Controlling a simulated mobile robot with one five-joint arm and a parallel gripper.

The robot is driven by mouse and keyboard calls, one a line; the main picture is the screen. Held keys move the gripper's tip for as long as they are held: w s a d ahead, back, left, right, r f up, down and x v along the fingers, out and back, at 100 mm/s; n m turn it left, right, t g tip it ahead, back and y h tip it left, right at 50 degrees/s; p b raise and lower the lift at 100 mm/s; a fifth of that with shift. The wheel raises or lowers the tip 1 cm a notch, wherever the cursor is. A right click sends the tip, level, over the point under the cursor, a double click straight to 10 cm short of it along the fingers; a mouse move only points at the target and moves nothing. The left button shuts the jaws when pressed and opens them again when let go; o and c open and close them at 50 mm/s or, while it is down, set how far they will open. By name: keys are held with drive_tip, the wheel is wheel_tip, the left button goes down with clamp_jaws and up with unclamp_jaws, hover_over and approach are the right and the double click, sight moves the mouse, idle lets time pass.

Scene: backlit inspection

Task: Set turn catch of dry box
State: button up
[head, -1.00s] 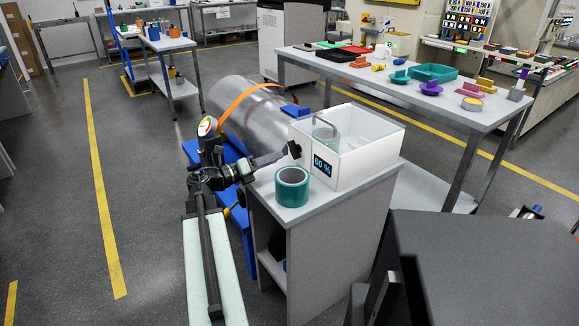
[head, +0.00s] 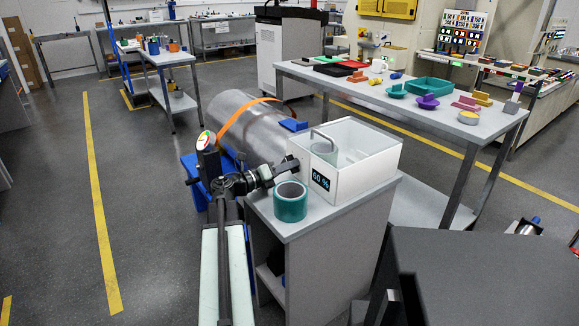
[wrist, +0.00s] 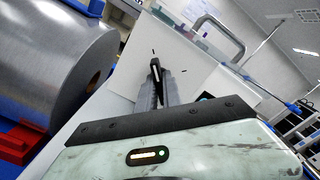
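The dry box (head: 352,178) is a white open-topped box with a handle, standing on the small grey cabinet. Its front display reads 60 %. My gripper (head: 292,165) is at the box's left wall. In the wrist view the turn catch (wrist: 156,70) is a black lever with a white line, roughly upright in the picture, on the white wall with small black tick marks around it. My gripper's fingers (wrist: 157,92) are close together at the catch and hide its lower part. I cannot tell whether they touch or grip it.
A teal tape roll (head: 290,201) stands on the cabinet (head: 330,210) just in front of the box. A large grey cylinder (head: 245,125) with an orange strap lies behind my arm. A long table (head: 440,108) with coloured parts stands behind. Floor at left is clear.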

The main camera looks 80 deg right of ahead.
clamp_jaws()
drive_tip(key=m, duration=0.4)
drive_tip(key=shift+m, duration=0.3)
drive_tip(key=m, duration=0.4)
drive_tip(key=shift+w+m, duration=0.1)
drive_tip(key=shift+m, duration=0.2)
drive_tip(key=m, duration=0.4)
drive_tip(key=shift+m, duration=0.3)
drive_tip(key=shift+d+m, duration=0.1)
drive_tip(key=shift+m, duration=2)
drive_tip(key=o, duration=0.7)
unclamp_jaws()
